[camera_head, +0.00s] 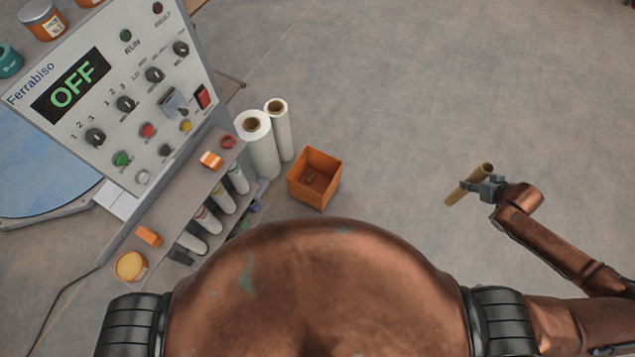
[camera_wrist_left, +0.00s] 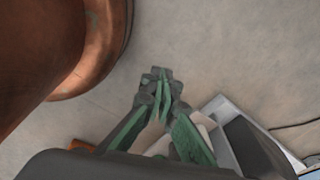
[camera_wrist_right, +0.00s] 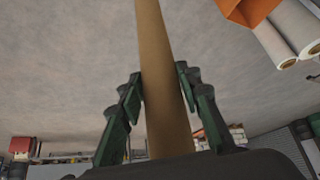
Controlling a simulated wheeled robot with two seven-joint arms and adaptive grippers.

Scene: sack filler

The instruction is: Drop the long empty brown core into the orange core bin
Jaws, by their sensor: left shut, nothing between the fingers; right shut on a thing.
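The long brown core (camera_head: 468,186) is a hollow tube held by my right gripper (camera_head: 486,189) out to the right, above the bare floor. In the right wrist view the core (camera_wrist_right: 158,60) runs between the fingers of the right gripper (camera_wrist_right: 160,82). The orange core bin (camera_head: 315,180) is an open-topped square box on the floor left of the core, with something small and brown inside. A corner of the bin (camera_wrist_right: 247,8) shows at the top of the right wrist view. My left gripper (camera_wrist_left: 162,75) is shut and empty in the left wrist view; the head view does not show it.
Two white rolls (camera_head: 262,146) stand just left of the bin. A control panel (camera_head: 115,95) reading OFF and a shelf rack (camera_head: 190,195) with several rolls stand at the left. The floor between bin and core is clear.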

